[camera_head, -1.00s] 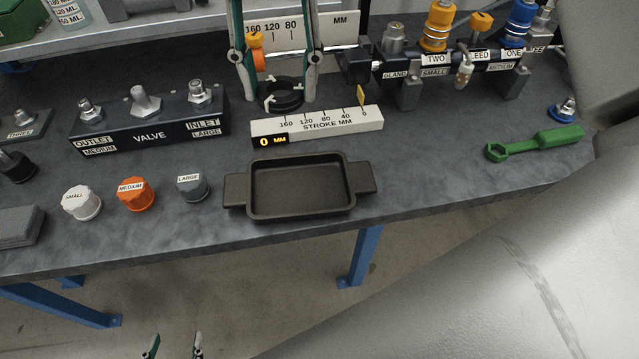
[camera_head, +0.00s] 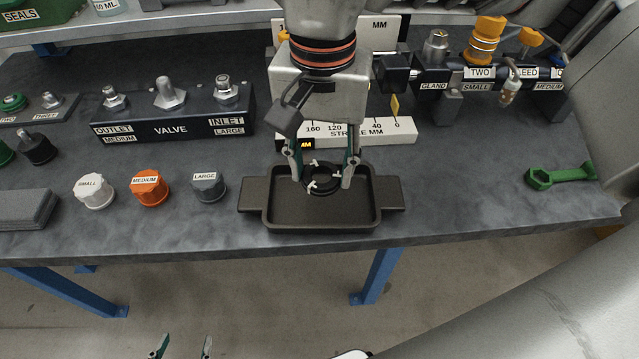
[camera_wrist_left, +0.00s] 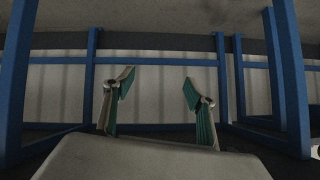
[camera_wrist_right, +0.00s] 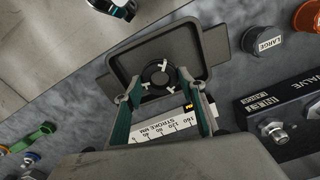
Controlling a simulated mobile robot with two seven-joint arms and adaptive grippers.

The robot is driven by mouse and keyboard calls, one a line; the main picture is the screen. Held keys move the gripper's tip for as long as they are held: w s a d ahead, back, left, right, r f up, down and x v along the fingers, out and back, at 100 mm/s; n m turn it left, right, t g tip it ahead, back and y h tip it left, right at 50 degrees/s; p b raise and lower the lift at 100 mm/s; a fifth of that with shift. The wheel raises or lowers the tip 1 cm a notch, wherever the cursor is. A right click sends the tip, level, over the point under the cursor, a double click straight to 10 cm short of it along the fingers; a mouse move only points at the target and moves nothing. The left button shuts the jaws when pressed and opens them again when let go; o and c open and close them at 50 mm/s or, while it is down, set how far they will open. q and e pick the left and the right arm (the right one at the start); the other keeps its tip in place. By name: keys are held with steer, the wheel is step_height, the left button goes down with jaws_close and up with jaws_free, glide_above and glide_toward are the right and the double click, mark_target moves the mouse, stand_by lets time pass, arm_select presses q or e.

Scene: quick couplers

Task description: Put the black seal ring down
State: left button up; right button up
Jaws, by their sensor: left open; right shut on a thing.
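The black seal ring (camera_head: 322,180), with small white marks on it, is between the fingers of my right gripper (camera_head: 322,178), over the dark tray (camera_head: 290,222). My right gripper points down and is shut on the ring. In the right wrist view the ring (camera_wrist_right: 158,74) shows between the green fingertips, against the tray (camera_wrist_right: 196,42). I cannot tell whether the ring touches the tray floor. My left gripper (camera_head: 183,346) is open and empty, low in front of the bench; its fingers also show in the left wrist view (camera_wrist_left: 155,92).
White, orange (camera_head: 150,188) and grey caps stand left of the tray. The valve block (camera_head: 175,128) and the stroke scale (camera_head: 385,132) are behind. A green wrench (camera_head: 560,176) lies at the right. The bench front edge runs just before the tray.

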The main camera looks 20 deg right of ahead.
mark_target(321, 201)
steer(key=shift+f+b, duration=0.4)
steer(key=shift+f, duration=2.25)
steer(key=shift+r, duration=0.1)
steer(key=o, duration=1.2)
steer(key=shift+o, duration=0.2)
step_height(321, 201, up, 12)
steer(key=p, duration=0.2)
